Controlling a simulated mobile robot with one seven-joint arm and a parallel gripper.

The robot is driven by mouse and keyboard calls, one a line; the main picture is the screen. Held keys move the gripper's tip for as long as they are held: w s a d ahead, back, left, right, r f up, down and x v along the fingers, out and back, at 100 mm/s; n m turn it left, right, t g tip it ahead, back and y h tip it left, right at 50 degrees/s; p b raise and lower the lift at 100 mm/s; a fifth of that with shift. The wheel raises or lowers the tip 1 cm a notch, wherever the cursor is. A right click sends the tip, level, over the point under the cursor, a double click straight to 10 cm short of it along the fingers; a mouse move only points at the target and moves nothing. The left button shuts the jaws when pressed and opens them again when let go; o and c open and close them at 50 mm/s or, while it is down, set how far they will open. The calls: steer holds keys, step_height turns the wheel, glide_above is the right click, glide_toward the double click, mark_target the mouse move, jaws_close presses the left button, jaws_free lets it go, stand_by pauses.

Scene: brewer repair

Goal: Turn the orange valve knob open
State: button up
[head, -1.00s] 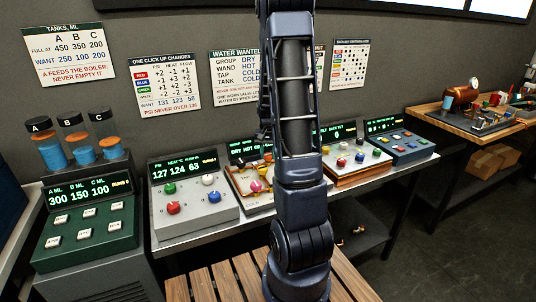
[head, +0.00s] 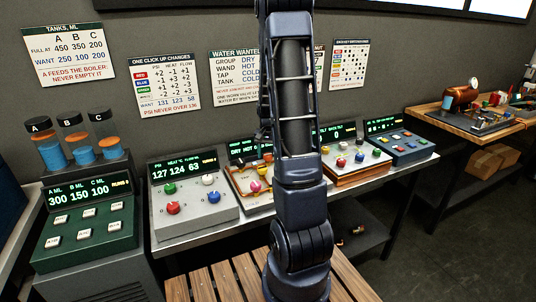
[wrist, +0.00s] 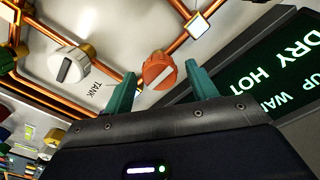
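The orange valve knob (wrist: 158,70) shows in the wrist view on a pale panel with copper pipes, with a white mark on its face. My gripper (wrist: 160,67) is open, its two teal fingertips spread with one on each side of the knob. I cannot tell whether either finger touches it. In the head view my arm hides most of the pipe panel (head: 241,178) and my gripper.
A green-lit display (wrist: 292,62) is close on the right.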

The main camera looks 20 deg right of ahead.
mark_target(268, 154)
step_height(268, 154, up, 11)
stand_by(0.7)
steer(key=shift+f, duration=0.1)
steer(key=s+a+r+n+t, duration=0.1)
steer(key=s+a+r, duration=0.3)
steer(key=s, duration=0.4)
steer(key=s+a+r+n+t, duration=0.2)
steer(key=s+a+r+n, duration=0.1)
steer(key=s, duration=0.6)
steer(key=s+a+r+n+t, duration=0.1)
steer(key=s+a+r+n, duration=0.2)
steer(key=s, duration=0.6)
steer(key=a+r, duration=0.2)
steer(key=a, duration=0.1)
steer(key=shift+s+a+r+t, duration=0.15)
steer(key=shift+s+a+t, duration=0.05)
steer(key=shift+a+t, duration=0.15)
